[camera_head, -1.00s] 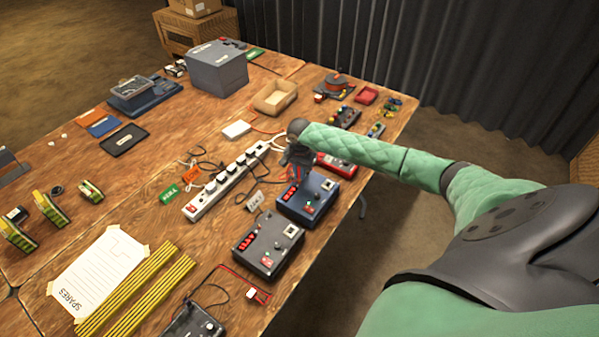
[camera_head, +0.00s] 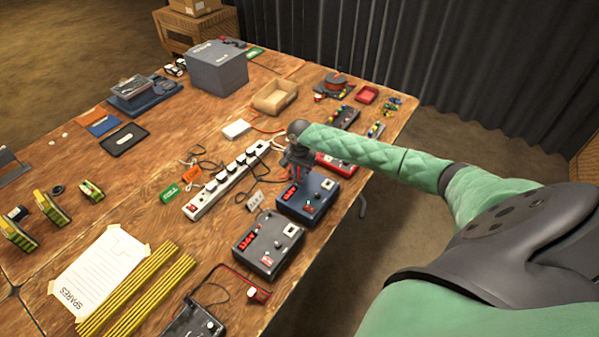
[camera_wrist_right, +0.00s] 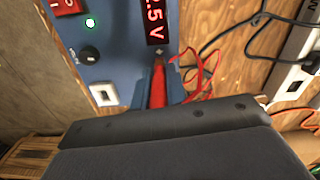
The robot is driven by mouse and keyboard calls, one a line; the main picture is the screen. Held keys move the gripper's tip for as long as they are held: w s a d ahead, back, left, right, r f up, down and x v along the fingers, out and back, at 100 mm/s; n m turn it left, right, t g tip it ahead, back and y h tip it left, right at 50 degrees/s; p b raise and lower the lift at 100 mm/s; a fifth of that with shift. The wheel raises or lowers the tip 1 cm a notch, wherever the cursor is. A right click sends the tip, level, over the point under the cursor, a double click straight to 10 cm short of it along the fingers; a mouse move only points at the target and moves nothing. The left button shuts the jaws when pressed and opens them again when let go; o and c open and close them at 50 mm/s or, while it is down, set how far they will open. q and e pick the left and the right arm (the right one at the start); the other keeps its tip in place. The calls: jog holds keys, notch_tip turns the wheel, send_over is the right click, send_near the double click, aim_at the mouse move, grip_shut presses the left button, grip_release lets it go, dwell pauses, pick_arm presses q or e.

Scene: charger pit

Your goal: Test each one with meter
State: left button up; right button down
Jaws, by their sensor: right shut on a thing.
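My right gripper (camera_head: 297,174) is shut on a red probe (camera_wrist_right: 158,84) over the blue box (camera_head: 312,203). In the right wrist view, the probe points at the box's face just below its red display (camera_wrist_right: 154,22), which reads "2.5 V" with its start perhaps cut off. I cannot tell whether the tip touches. The blue box also has a red switch, a lit green lamp, a knob and a white socket. A grey box (camera_head: 268,249) with a red display stands nearer. A red box (camera_head: 340,165) stands behind, partly hidden by my arm. My left gripper is out of view.
A white power strip (camera_head: 225,182) with cables lies left of the boxes. Red wires (camera_wrist_right: 205,72) loop beside the probe. A spares sheet (camera_head: 95,275), yellow strips (camera_head: 150,290) and an open tan tray (camera_head: 275,97) lie on the table. The table's right edge is close to the boxes.

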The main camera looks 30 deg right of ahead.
dwell(0.3)
jog(key=c, duration=1)
grip_release()
jog(key=shift+r+p, duration=1.3)
jog(key=shift+p, duration=0.1)
jog(key=shift+r+p, duration=0.3)
jog(key=shift+r, duration=2.1)
